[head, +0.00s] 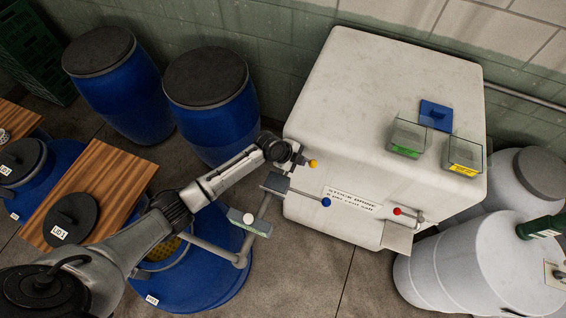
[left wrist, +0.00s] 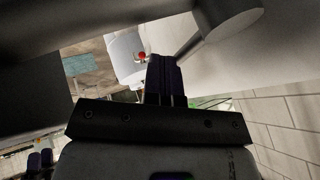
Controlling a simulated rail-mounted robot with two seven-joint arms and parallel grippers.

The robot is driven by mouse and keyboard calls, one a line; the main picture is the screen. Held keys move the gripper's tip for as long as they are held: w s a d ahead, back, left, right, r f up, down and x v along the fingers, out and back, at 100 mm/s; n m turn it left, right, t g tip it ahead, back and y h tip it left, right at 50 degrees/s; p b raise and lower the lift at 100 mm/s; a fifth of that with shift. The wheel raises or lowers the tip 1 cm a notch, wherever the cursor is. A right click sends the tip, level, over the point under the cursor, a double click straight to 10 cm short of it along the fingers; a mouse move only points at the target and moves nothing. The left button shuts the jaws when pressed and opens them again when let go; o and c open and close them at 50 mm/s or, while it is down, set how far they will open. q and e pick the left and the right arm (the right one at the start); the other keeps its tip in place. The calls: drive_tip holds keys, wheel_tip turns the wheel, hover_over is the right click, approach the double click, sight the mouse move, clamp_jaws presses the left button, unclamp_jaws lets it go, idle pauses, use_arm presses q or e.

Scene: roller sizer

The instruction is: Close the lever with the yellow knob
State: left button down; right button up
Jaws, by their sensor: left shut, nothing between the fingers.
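The yellow knob (head: 312,163) shows in the head view at the left front side of the large white tank (head: 385,110). Most of its lever is hidden behind my left gripper. My left gripper (head: 299,158) is right beside the knob, on its left; I cannot tell whether they touch. In the left wrist view its dark fingers (left wrist: 163,78) are together with nothing between them. I cannot make out the yellow knob in that view. My right gripper is not in view.
A lever with a blue knob (head: 326,202) sits just below, on grey pipework. A red-knobbed valve (head: 397,211) is farther right; a red knob (left wrist: 142,55) also shows in the left wrist view. Blue barrels (head: 212,110) stand behind my arm. White drums (head: 480,255) stand at right.

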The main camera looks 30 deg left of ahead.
use_arm(q)
drive_tip(key=shift+w+d, duration=0.1)
drive_tip(key=shift+d, duration=0.05)
drive_tip(key=p+v, duration=0.8)
drive_tip(key=v, duration=0.2)
drive_tip(key=shift+d+p, duration=0.2)
drive_tip(key=shift+p, duration=0.1)
